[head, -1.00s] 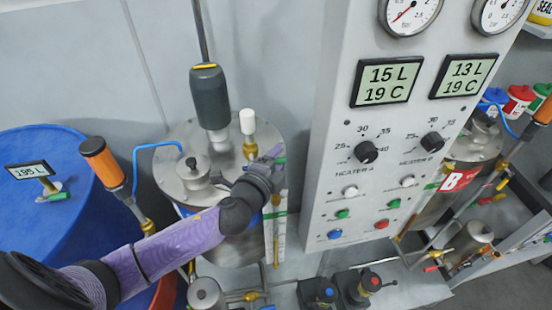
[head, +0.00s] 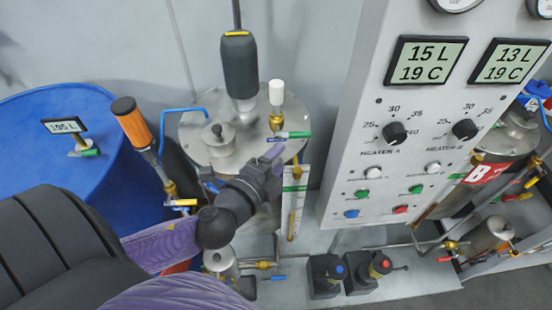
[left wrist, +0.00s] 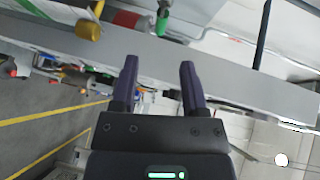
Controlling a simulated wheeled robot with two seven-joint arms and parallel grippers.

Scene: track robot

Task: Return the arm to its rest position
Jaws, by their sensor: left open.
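My left arm comes in from the lower left, with a purple sleeve and black joints. My left gripper (head: 273,153) is in front of the metal tank (head: 200,143), just below the green-handled valve on its lid. Its purple fingertips show against the tank; I cannot tell the gap to it from the head view. In the left wrist view the two purple fingers (left wrist: 159,72) are apart with nothing between them. My right gripper is not in view.
A control panel (head: 440,110) with displays and knobs stands to the right. A blue barrel (head: 40,125) is at the left, beside an orange-handled tool (head: 133,122). Two small black units (head: 325,275) sit on the bench below. Pipes and coloured valves run low between the tank and panel.

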